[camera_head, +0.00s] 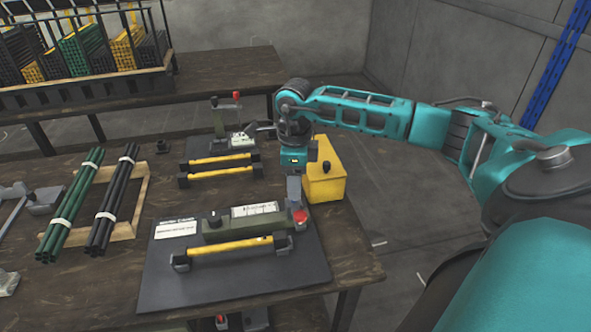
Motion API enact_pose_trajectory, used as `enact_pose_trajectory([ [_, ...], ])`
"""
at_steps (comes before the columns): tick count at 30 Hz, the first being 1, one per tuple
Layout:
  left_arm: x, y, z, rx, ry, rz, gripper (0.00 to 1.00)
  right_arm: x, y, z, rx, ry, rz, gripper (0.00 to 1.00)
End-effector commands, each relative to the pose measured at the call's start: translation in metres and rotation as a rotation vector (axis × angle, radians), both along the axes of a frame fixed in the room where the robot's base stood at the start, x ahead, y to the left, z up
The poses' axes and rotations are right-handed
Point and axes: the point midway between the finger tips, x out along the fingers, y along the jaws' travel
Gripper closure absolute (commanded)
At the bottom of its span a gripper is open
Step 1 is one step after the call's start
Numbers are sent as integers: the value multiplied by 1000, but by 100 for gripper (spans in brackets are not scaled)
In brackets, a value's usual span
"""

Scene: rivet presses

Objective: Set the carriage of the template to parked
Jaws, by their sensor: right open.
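No part is readably marked as the template or its carriage. A grey-green block (242,222) with a white label, a black knob (214,217) near its left end and a red button (300,216) at its right stands on a dark mat (160,281). In front of it a yellow tube (230,247) rests across two black supports. My right gripper (294,200) points down just above and behind the red button, left of a yellow box (325,181) with a black knob (326,166). It is open; its fingertips show small. My left gripper is out of view.
Behind, two more yellow tubes (220,160) lie near a small press (228,125) with a red-knobbed lever. Green tubes (72,215) and black tubes (112,200) lie on a wooden frame at left. A rack (85,88) of coloured tubes stands at the back.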

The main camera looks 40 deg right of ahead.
Motion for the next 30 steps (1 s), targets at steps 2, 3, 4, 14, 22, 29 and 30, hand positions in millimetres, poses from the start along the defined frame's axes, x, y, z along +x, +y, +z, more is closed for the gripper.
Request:
enact_pose_trajectory([
  [2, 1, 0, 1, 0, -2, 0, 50, 1, 0, 19, 0, -6, 0, 50],
  [3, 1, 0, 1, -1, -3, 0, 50, 1, 0, 28, -1, -5, 0, 50],
  [4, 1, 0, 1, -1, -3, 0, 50, 1, 0, 35, -2, -6, 1, 50],
  [14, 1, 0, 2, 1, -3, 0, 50, 0, 0, 97, -1, -2, 0, 50],
  [22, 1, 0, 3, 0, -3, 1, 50, -1, 0, 109, -1, 2, 0, 50],
  [29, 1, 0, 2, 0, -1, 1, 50, -1, 0, 109, -1, 1, 0, 50],
  [30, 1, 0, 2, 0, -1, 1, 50, -1, 0, 109, -1, 1, 0, 50],
])
